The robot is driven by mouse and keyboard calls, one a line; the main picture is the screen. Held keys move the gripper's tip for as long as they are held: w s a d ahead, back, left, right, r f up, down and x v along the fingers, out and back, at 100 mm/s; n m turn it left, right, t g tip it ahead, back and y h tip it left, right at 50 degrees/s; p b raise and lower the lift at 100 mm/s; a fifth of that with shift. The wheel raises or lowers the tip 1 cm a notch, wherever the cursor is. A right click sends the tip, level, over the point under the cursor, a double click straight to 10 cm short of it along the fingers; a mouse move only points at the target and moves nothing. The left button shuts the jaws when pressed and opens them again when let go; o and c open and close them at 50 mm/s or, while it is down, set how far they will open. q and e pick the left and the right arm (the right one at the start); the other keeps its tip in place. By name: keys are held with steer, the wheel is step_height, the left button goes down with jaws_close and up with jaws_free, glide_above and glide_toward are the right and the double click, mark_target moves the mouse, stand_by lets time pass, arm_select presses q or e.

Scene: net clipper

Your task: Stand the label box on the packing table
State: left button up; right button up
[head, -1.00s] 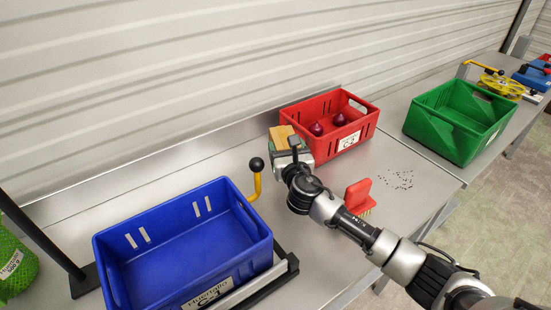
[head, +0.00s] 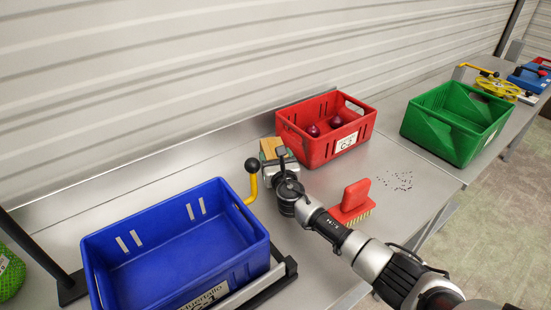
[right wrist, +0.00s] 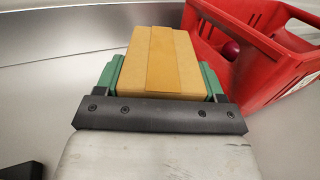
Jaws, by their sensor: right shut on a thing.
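The box is just left of the red crate (head: 317,154), over the grey packing table (head: 235,160). Its lower part is hidden by the gripper, so I cannot tell whether it touches the table. My left gripper is not in view.
A blue crate (head: 178,245) stands at front left, with a yellow lever with a black knob (head: 251,178) beside it. The red crate holds dark red onions. A red brush (head: 352,203) lies right of my arm. A green crate (head: 452,130) stands further right.

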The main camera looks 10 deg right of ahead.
steer(key=o, duration=0.7)
steer(key=shift+f, duration=0.15)
steer(key=o, duration=0.4)
steer(key=shift+r, duration=0.3)
steer(key=s+p, duration=0.1)
steer(key=s, duration=1.1)
steer(key=shift+s+f, duration=0.1)
